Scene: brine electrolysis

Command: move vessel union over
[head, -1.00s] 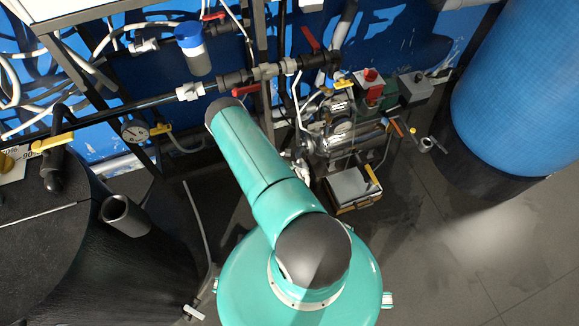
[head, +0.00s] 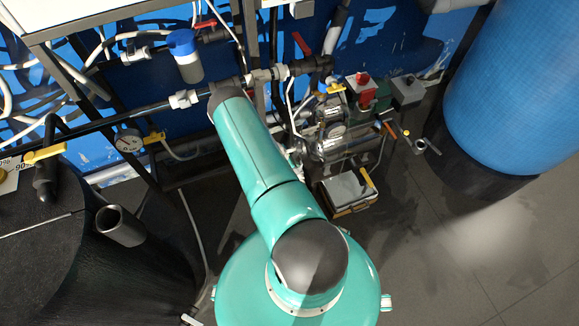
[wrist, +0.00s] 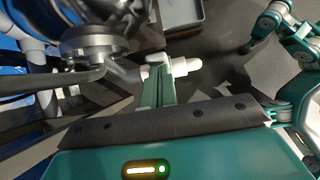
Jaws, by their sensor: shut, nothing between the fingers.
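I cannot tell for certain which fitting is the vessel union. In the head view, a white pipe union (head: 183,99) sits on the dark horizontal pipe at the upper left, and another pale fitting (head: 268,74) sits further right along the pipe run. My gripper (wrist: 158,80) shows in the wrist view as narrow teal fingers, shut together and empty. A short white pipe fitting (wrist: 182,67) lies just beyond the fingertips; whether they touch is unclear. In the head view my teal arm hides the gripper.
A dark round tank (head: 60,255) stands at the left and a large blue tank (head: 520,90) at the right. Metal pumps (head: 335,130) and a small tray (head: 347,190) stand behind my arm. A dark metal pump body (wrist: 90,30) is close left of my fingers.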

